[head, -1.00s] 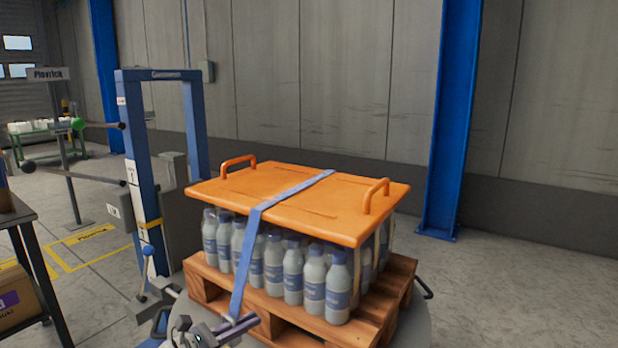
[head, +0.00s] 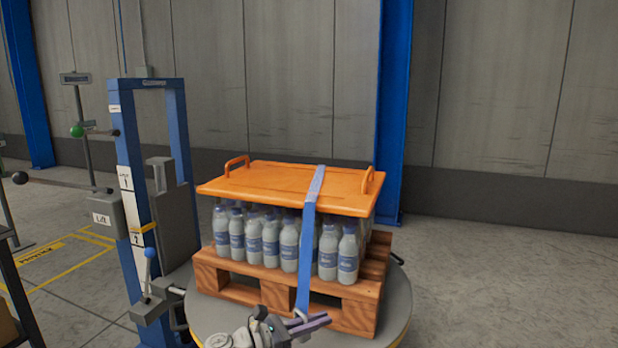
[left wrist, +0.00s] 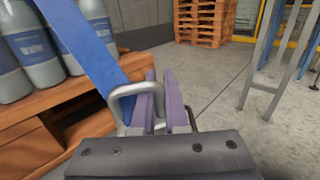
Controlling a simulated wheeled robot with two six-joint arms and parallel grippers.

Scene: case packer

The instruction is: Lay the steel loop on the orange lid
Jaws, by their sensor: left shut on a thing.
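The orange lid (head: 265,182) lies on top of several grey bottles (head: 290,246) on a wooden pallet (head: 235,290). A blue strap (head: 308,230) crosses the lid and hangs down its near side. The steel loop (left wrist: 122,97) is at the strap's lower end; it also shows in the head view (head: 300,315). My left gripper (head: 322,320) is low at the front of the pallet, below the lid. In the left wrist view its purple fingers (left wrist: 163,102) are shut on the loop. My right gripper is not in view.
The pallet stands on a round grey turntable (head: 397,310). A blue lift frame (head: 125,170) with levers stands to the left. Orange handles (head: 367,181) rise from the lid's ends. The floor to the right is clear.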

